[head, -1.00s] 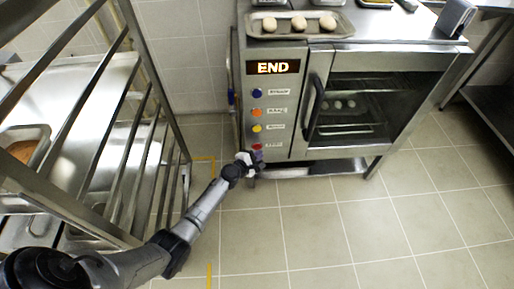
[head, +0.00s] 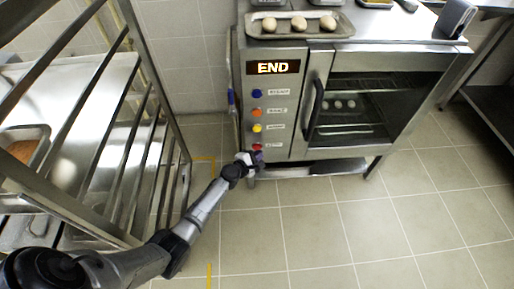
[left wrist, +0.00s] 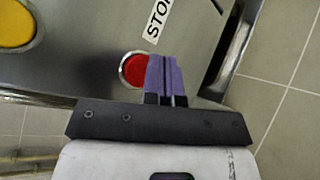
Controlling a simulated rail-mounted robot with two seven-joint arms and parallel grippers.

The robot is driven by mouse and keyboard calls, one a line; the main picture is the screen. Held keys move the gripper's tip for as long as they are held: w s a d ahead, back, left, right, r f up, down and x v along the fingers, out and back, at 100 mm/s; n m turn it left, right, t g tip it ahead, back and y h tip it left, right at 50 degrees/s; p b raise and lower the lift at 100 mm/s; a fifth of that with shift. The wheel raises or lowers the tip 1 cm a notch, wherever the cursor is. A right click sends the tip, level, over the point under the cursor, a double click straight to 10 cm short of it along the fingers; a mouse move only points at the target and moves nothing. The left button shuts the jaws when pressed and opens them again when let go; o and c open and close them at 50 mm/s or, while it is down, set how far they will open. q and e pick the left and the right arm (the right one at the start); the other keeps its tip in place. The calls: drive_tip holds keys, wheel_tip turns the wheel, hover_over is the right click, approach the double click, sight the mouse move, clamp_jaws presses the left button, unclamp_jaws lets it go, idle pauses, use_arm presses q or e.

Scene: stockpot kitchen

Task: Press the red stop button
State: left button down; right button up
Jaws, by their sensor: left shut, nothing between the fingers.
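The red stop button (head: 257,147) is the lowest in a column on the oven's front panel. In the left wrist view the red button (left wrist: 132,70) sits in a metal ring beside a "STO..." label (left wrist: 158,20), whose end is cut off. My left gripper (head: 257,158) is at the panel's lower part, close to the button. In the left wrist view its purple fingers (left wrist: 166,75) are together with nothing between them, and they overlap the button's right edge. I cannot tell whether they touch it. My right gripper is not in view.
The oven display (head: 273,67) reads END. Blue (head: 257,93), orange (head: 257,112) and yellow (head: 257,128) buttons sit above the red one. A tray (head: 343,30) with three round pieces lies on the oven. A metal rack (head: 130,150) stands at left. Floor in front is clear.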

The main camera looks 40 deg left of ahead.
use_arm(q)
drive_tip(key=shift+w+a, duration=0.15)
drive_tip(key=shift+w+a, duration=0.15)
drive_tip(key=shift+w, duration=0.05)
idle(0.6)
drive_tip(key=shift+a+b, duration=0.1)
drive_tip(key=shift+b, duration=0.2)
drive_tip(key=shift+w+a, duration=0.2)
drive_tip(key=shift+w, duration=0.05)
drive_tip(key=shift+s+d, duration=0.1)
idle(0.6)
drive_tip(key=shift+s+d, duration=0.5)
drive_tip(key=shift+d, duration=0.05)
